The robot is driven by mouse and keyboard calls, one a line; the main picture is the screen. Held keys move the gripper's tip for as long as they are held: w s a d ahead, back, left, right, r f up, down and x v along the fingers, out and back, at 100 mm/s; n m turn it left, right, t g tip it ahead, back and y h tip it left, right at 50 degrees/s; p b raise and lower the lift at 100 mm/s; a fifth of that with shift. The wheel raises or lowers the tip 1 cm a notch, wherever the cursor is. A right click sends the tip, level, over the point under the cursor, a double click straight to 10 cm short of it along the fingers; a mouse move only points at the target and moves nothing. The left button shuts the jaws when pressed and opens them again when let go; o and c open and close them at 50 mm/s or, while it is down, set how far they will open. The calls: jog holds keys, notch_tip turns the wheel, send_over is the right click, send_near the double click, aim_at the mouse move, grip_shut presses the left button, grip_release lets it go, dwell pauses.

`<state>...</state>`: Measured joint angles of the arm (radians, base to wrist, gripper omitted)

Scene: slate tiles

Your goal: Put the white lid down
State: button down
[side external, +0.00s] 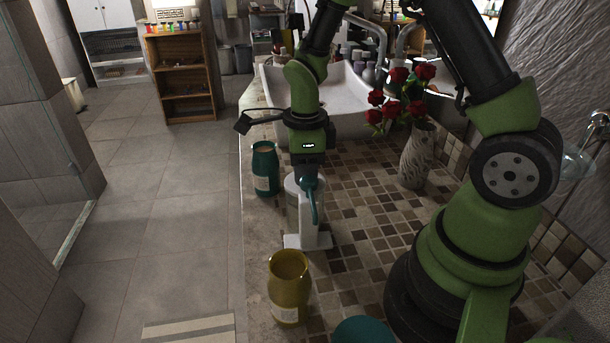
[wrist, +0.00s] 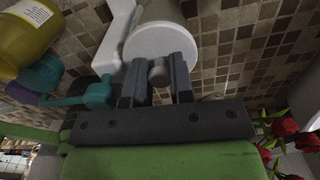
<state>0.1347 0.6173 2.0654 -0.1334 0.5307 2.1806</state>
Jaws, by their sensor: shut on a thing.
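The white lid (wrist: 160,42) is a round disc with a small grey knob, seen in the wrist view just beyond my fingers. My gripper (wrist: 158,80) is shut on the knob, with one dark finger on each side. In the side view my gripper (side external: 309,176) points down over the counter. The lid (side external: 292,184) shows there only as a pale edge, partly hidden by the gripper and a teal curved piece (side external: 313,203). A pale cylindrical body (wrist: 160,10) shows behind the lid; I cannot tell whether the lid touches it.
A white stand (side external: 308,241) with a flat base is right below my gripper. A dark green jar (side external: 264,170) stands to its left, a yellow jar (side external: 289,290) in front. A patterned vase (side external: 417,157) with red roses is at right. Tiled counter between stand and vase is clear.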

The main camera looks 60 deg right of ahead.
jog(key=r, duration=0.8)
jog(key=shift+s+d+r, duration=0.1)
jog(key=shift+d+r, duration=0.15)
jog(key=s+d+f, duration=0.4)
jog(key=d, duration=0.2)
jog(key=n, duration=0.1)
send_over(374, 217)
notch_tip(374, 217, down, 10)
jog(key=shift+r, duration=0.1)
jog(key=shift+f, duration=2.1)
jog(key=shift+f, duration=0.15)
jog(key=c, duration=1)
grip_release()
